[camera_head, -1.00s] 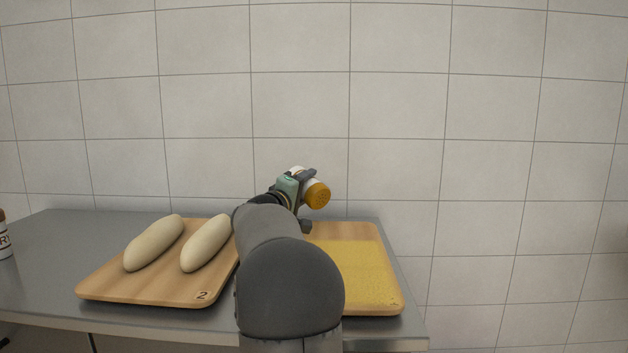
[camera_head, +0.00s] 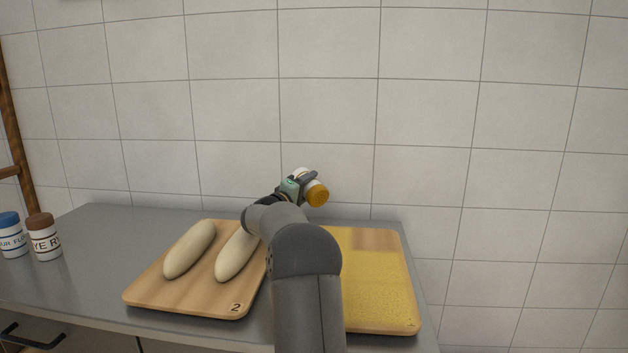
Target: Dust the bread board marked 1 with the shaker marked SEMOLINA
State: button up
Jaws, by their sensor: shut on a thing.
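My gripper (camera_head: 303,185) is shut on a white shaker with an orange-yellow cap (camera_head: 317,193). The shaker is tilted, cap down and to the right, above the far part of the right board. Its label is hidden. The right bread board (camera_head: 376,238) is wooden, with a wide layer of yellow powder (camera_head: 378,285) over most of it; bare wood shows at the far end. A small mark at its near right corner looks like a 1. My arm covers the board's left edge.
A board marked 2 (camera_head: 150,291) holds two pale dough loaves (camera_head: 190,249). Shakers with a blue cap (camera_head: 10,240) and a brown cap (camera_head: 44,238) stand at the left. A tiled wall rises behind the steel counter (camera_head: 110,235).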

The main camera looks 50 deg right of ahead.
aim_at(325, 195)
jog(key=s, duration=0.2)
jog(key=s+a, duration=0.1)
jog(key=s, duration=0.1)
jog(key=s+a+b, duration=0.1)
jog(key=s, duration=0.2)
jog(key=shift+s+a+r, duration=0.1)
jog(key=shift+a, duration=0.05)
jog(key=shift+s+d+b, duration=0.2)
jog(key=shift+d+b, duration=0.1)
jog(key=shift+b, duration=0.05)
jog(key=s+d+b, duration=0.3)
jog(key=d, duration=0.6)
jog(key=s+a+r+n+g+y+p, duration=0.2)
jog(key=s+n+p, duration=0.4)
jog(key=p, duration=1.2)
jog(key=s+a+r+n+g+y+p, duration=0.2)
jog(key=s+n+p, duration=0.4)
jog(key=n+p, duration=0.5)
jog(key=r+g+y+p, duration=0.1)
jog(key=y+p, duration=0.1)
jog(key=p, duration=0.6)
jog(key=shift+s+a+r+y, duration=0.2)
jog(key=shift+s+a+y, duration=0.1)
jog(key=shift+s, duration=0.1)
dwell(0.4)
